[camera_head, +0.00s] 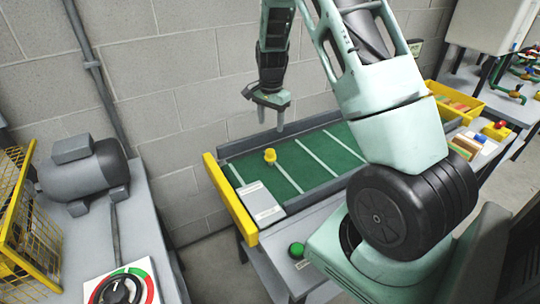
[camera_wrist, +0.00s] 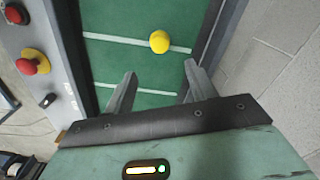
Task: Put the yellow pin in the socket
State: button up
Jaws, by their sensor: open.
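The yellow pin (camera_head: 270,156) stands on the green belt (camera_head: 318,160) near its left end. In the wrist view the pin (camera_wrist: 159,41) shows from above as a round yellow top, close to a white stripe. My gripper (camera_head: 271,121) is open and empty, above the belt and behind the pin. In the wrist view the pin is beyond the gap between my two fingertips (camera_wrist: 160,71), apart from them. I cannot make out a socket in either view.
A yellow end bar (camera_head: 229,198) and a light grey plate (camera_head: 262,203) are at the belt's left end. A motor (camera_head: 85,172) stands on the left bench. A yellow tray (camera_head: 456,101) is at the right. A control panel with red buttons (camera_wrist: 33,63) runs beside the belt.

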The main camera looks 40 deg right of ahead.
aim_at(270, 150)
notch_tip(270, 150, down, 12)
jog(key=p, duration=0.3)
jog(key=shift+a+r, duration=0.1)
jog(key=shift+r, duration=0.15)
jog(key=c, duration=1.2)
